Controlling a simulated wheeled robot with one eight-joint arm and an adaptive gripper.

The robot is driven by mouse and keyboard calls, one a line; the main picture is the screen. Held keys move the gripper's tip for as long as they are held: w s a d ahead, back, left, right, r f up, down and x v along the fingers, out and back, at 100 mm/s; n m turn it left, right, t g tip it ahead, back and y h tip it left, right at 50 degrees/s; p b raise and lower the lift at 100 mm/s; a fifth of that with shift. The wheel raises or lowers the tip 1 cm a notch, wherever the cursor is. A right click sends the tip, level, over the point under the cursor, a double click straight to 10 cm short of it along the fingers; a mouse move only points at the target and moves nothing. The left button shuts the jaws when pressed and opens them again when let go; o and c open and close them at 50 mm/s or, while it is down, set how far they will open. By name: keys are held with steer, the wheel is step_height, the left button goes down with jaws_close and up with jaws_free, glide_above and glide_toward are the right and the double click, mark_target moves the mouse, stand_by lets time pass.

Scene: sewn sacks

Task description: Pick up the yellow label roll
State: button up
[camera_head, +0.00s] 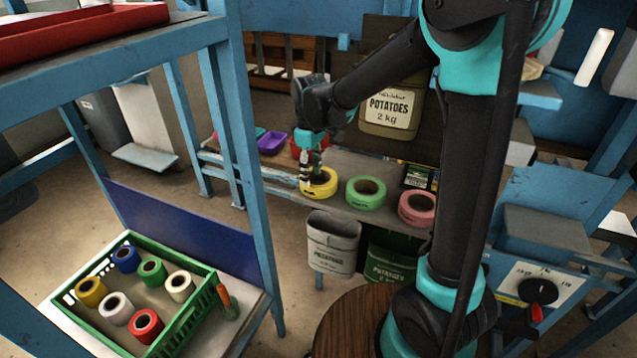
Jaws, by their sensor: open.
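A yellow label roll (321,187) lies flat on the grey bench shelf. My gripper (312,180) is directly over this roll, pointing down, with its fingertips at or just above the roll's near left part. The jaws are open. I cannot tell whether they touch the roll. A second, darker yellow roll (90,291) lies in the green crate (211,293) at the lower left, far from my gripper.
On the shelf, a green roll (366,193) and a pink roll (417,208) lie right of the yellow one. Purple (271,142) and red (297,149) bins stand behind. Sacks (333,243) hang below the shelf edge. A blue frame post (238,150) stands left.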

mark_target(311, 185)
steer(key=shift+s+f, duration=0.1)
steer(key=shift+f, duration=2.2)
jaws_close()
